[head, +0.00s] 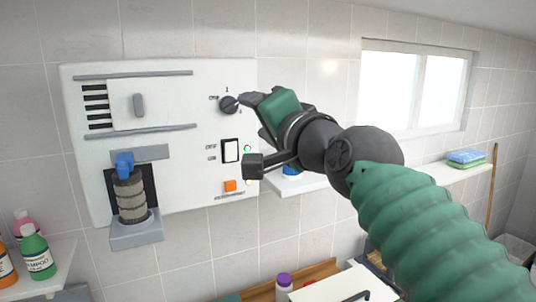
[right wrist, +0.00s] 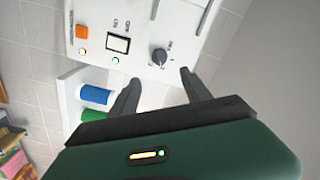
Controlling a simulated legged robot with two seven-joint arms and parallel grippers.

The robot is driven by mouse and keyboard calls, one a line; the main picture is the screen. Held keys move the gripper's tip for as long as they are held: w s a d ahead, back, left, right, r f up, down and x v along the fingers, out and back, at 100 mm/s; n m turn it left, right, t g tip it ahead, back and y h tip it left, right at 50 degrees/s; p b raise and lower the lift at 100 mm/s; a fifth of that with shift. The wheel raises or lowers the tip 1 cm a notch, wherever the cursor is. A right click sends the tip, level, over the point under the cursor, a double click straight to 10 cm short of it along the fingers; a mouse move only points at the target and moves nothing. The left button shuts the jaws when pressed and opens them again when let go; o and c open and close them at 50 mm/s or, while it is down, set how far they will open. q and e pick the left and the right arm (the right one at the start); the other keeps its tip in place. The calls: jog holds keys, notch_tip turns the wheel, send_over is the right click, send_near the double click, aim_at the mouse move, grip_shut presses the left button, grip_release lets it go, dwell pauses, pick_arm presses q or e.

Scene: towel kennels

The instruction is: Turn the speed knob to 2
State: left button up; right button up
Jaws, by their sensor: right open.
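The speed knob (head: 229,104) is a dark round knob at the upper right of the white wall panel (head: 185,100). Small marks stand around it, with a 1 above; its pointer setting is too small to read surely. My right gripper (head: 249,100) is just right of the knob in the head view, its fingers pointing at the panel. In the right wrist view, the knob (right wrist: 159,56) lies ahead of the gap between the open fingers (right wrist: 160,80), apart from both. Nothing is between the fingers. My left gripper is in neither view.
Below the knob are a rocker switch (head: 230,151) and an orange button (head: 230,186). A blue-topped cylinder (head: 130,190) stands on the panel's left holder. Shampoo bottles (head: 37,255) stand at lower left.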

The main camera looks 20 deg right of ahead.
notch_tip(320, 180, down, 39)
jog(key=w+d+n+g+b, duration=0.2)
jog(key=n+g+b, duration=0.3)
jog(key=g, duration=0.3)
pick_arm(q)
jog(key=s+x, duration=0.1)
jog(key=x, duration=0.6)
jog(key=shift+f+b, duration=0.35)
pick_arm(e)
jog(key=s+f+n+g, duration=0.2)
jog(key=s+f, duration=0.4)
jog(key=f, duration=0.4)
jog(key=s+a+f+n+g, duration=0.1)
jog(key=s+f+n+g, duration=0.1)
jog(key=s+f, duration=0.5)
jog(key=s+a+f+n+g, duration=0.1)
jog(key=s+f, duration=0.5)
jog(key=f, duration=0.6)
jog(key=shift+s+f+n+g+h, duration=0.35)
jog(key=shift+n+g, duration=0.45)
jog(key=shift+g, duration=0.4)
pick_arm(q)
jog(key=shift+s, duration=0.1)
pick_arm(e)
jog(key=shift+a, duration=0.1)
